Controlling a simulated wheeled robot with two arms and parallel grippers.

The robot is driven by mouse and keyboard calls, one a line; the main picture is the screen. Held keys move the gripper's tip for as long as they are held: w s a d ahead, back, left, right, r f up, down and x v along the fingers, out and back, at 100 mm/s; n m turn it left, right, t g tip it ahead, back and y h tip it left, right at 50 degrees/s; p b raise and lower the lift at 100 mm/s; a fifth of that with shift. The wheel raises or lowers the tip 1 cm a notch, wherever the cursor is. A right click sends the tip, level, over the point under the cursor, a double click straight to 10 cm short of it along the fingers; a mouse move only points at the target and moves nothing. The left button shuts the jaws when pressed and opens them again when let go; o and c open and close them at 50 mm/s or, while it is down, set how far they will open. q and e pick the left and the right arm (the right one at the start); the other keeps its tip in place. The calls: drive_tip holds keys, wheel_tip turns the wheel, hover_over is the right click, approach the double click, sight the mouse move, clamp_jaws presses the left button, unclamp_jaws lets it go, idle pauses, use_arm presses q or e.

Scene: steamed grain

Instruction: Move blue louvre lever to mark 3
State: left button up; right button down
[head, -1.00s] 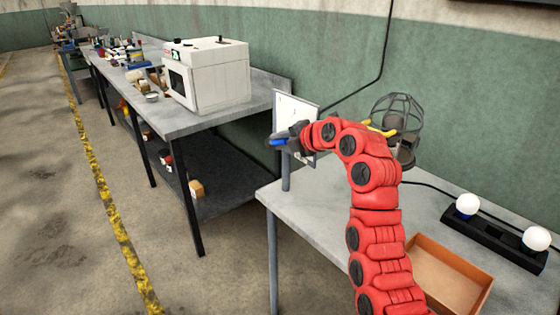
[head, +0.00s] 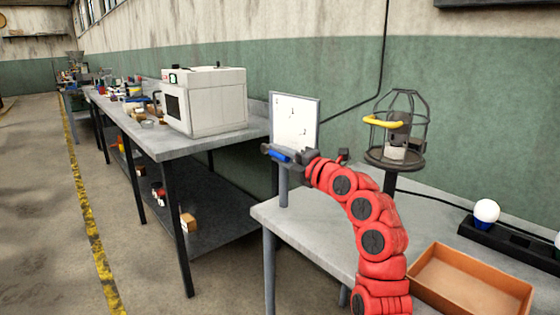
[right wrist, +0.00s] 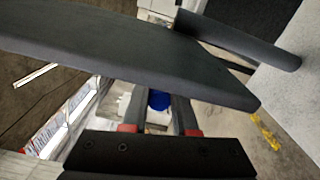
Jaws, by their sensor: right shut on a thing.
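The blue louvre lever (head: 280,155) shows as a small blue piece at the lower left of a white marked board (head: 297,122) in the head view. My right gripper (head: 274,152) is at the end of the red arm and is shut on the blue lever. In the right wrist view, a blue part (right wrist: 158,99) shows between the two fingers (right wrist: 155,112). The board carries small printed numbers, too small to read surely; I cannot tell which mark the lever is at. My left gripper is out of view.
A dark slab (right wrist: 130,52) crosses the right wrist view. The near table (head: 335,240) holds an orange tray (head: 470,284), a caged lamp with a yellow handle (head: 383,122) and a bulb strip (head: 500,237). A white oven (head: 210,103) stands on the bench behind.

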drive_tip(key=shift+a, duration=0.1)
drive_tip(key=c, duration=0.7)
unclamp_jaws()
drive_tip(key=shift+r, duration=0.25)
drive_tip(key=r+p, duration=0.1)
drive_tip(key=r, duration=0.2)
drive_tip(key=shift+s+r, duration=0.1)
drive_tip(key=shift+s, duration=0.1)
drive_tip(key=s+a+r+p, duration=0.1)
drive_tip(key=s, duration=1.4)
drive_tip(key=shift+s, duration=0.3)
drive_tip(key=shift+r, duration=0.1)
